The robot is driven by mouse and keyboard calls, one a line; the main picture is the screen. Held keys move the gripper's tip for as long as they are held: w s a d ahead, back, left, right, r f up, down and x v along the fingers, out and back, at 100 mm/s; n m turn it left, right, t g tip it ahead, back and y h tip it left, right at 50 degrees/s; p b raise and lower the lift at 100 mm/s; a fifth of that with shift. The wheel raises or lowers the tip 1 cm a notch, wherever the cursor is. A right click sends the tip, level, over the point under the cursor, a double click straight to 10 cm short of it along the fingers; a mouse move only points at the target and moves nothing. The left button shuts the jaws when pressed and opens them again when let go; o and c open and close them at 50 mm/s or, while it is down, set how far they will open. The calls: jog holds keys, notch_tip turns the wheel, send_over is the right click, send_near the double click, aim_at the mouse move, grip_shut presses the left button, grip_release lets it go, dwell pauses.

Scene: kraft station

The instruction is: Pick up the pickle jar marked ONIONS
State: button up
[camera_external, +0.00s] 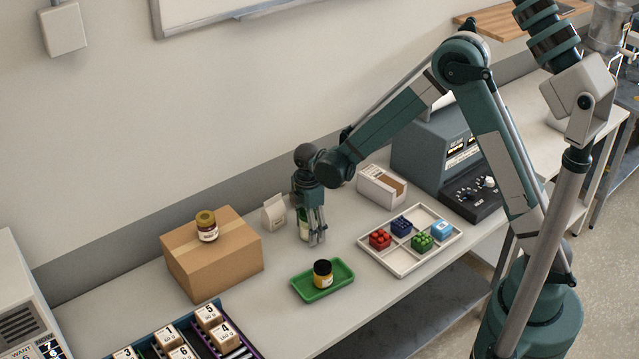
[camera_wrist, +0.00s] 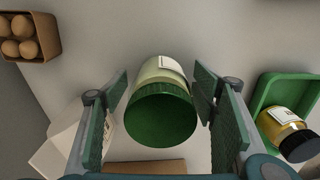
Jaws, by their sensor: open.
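A jar with a green lid (camera_wrist: 160,115), pale contents and a white label stands on the counter between my gripper's fingers, with gaps on both sides in the wrist view. In the external view my gripper (camera_external: 313,236) points down around this jar (camera_external: 304,225), which it partly hides. The gripper is open. A yellow jar with a black lid (camera_external: 322,273) stands on a green tray (camera_external: 308,297); this jar also shows in the wrist view (camera_wrist: 287,130). A dark jar with an olive lid (camera_external: 206,226) stands on a cardboard box (camera_external: 220,266). I cannot read any jar label.
A small white carton (camera_external: 274,212) stands close left of my gripper. A white divided tray (camera_external: 400,264) with colored bricks lies to the right, by an open box (camera_external: 382,187) and a grey-green machine (camera_external: 435,140). Numbered blocks (camera_external: 208,316) are at the front left.

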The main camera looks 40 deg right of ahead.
jog(key=shift+f, duration=0.15)
dwell(0.4)
jog(key=c, duration=1.2)
